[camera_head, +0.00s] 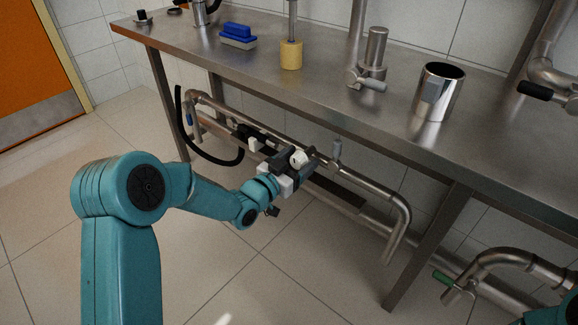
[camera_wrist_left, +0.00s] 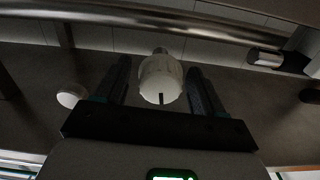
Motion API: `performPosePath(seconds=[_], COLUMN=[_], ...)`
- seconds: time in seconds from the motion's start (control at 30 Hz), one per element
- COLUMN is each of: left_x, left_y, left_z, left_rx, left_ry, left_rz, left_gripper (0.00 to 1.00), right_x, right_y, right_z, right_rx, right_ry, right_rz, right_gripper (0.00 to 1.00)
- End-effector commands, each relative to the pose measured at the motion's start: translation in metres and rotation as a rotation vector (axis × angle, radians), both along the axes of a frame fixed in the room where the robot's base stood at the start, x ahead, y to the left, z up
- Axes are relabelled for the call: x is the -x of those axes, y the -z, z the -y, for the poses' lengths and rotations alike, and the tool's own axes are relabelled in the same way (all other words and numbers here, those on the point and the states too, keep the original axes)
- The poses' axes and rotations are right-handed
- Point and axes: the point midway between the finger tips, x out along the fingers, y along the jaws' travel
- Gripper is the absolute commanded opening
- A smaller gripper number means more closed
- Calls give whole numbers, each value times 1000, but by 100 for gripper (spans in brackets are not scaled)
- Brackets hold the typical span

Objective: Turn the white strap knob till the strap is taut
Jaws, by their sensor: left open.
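The white knob (camera_head: 299,157) is under the steel bench, by the pipes. In the left wrist view the white knob (camera_wrist_left: 160,80) is round and ribbed, with a short dark mark on its near face. My left gripper (camera_head: 298,161) is at the knob, and its dark fingers (camera_wrist_left: 160,72) stand one on each side of it. The fingers are open, with a narrow gap showing on both sides of the knob. I cannot make out the strap or how taut it is. My right gripper is not in view.
The steel bench (camera_head: 330,85) overhangs the pipes. A long pipe (camera_head: 375,194) with a valve stem runs beside the knob. A black hose (camera_head: 213,161) hangs to the left. Another white round part (camera_wrist_left: 70,97) shows in the wrist view. The tiled floor (camera_head: 235,285) in front is clear.

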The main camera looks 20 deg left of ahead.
Motion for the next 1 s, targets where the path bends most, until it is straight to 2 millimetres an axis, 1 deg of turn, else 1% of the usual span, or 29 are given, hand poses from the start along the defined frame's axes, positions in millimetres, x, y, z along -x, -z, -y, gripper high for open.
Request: performPosePath(seconds=[0.07, 0.17, 0.4, 0.5, 0.6, 0.7, 0.8, 1.0], left_x=[8, 26, 87, 110, 128, 141, 148, 151], left_y=[-1, -3, -2, -2, -2, -1, 0, 0], left_z=[-3, -10, -33, -41, -48, -52, -54, -55], left_rx=[1, 0, 1, 1, 1, 1, 0, -1], left_ry=[-1, -2, -5, -5, -4, -3, -2, 0], left_rz=[-1, -2, -4, -3, -2, -1, -1, 1], left_gripper=[69, 69, 69, 69, 69, 69, 69, 69], right_x=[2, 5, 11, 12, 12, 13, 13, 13], right_y=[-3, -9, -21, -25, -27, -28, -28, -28], right_z=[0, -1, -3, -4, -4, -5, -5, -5], right_rx=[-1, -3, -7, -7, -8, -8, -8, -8], right_ry=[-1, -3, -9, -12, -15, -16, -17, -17], right_rz=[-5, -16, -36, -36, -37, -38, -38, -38], right_gripper=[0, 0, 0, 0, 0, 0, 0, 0])
